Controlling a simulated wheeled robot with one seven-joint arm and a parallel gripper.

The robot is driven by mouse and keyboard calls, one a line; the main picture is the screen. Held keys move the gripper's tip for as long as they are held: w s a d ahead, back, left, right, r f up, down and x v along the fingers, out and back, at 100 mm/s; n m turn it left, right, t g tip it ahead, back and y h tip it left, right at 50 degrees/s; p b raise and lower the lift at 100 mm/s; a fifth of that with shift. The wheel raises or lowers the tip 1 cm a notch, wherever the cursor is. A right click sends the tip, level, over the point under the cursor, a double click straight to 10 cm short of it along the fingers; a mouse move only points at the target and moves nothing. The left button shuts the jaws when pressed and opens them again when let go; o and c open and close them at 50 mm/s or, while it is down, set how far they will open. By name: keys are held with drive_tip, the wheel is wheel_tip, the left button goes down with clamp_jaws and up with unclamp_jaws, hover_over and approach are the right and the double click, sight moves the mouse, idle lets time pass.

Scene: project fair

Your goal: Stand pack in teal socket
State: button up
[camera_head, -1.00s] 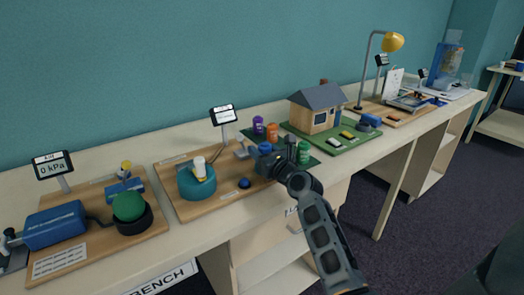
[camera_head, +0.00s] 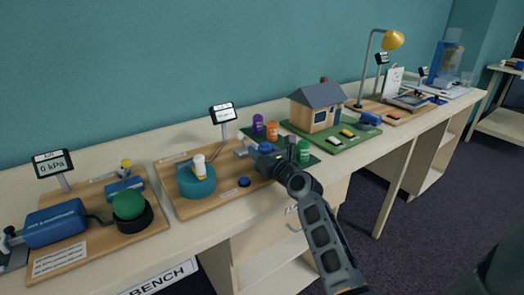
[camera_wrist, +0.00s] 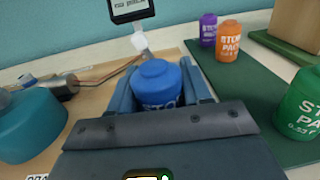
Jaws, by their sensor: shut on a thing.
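My gripper (camera_head: 268,161) is over the right end of the middle wooden board. It is shut on a blue pack (camera_wrist: 158,86), which stands upright between the two fingers in the wrist view. The pack's lower part is hidden by my gripper, so I cannot tell whether it touches the board. The teal block also shows at the left edge of the wrist view (camera_wrist: 27,128). Its socket opening is not clear.
On a green mat right of my gripper stand a purple pack (camera_head: 257,127), an orange pack (camera_head: 272,131) and a green pack (camera_head: 303,152). A small display (camera_head: 223,113) rises behind the board. A model house (camera_head: 318,108) stands further right.

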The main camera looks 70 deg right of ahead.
drive_tip(key=shift+f, duration=0.3)
drive_tip(key=o, duration=0.8)
drive_tip(key=shift+s, duration=0.1)
drive_tip(key=shift+p+v, duration=0.8)
drive_tip(key=shift+v, duration=4.65)
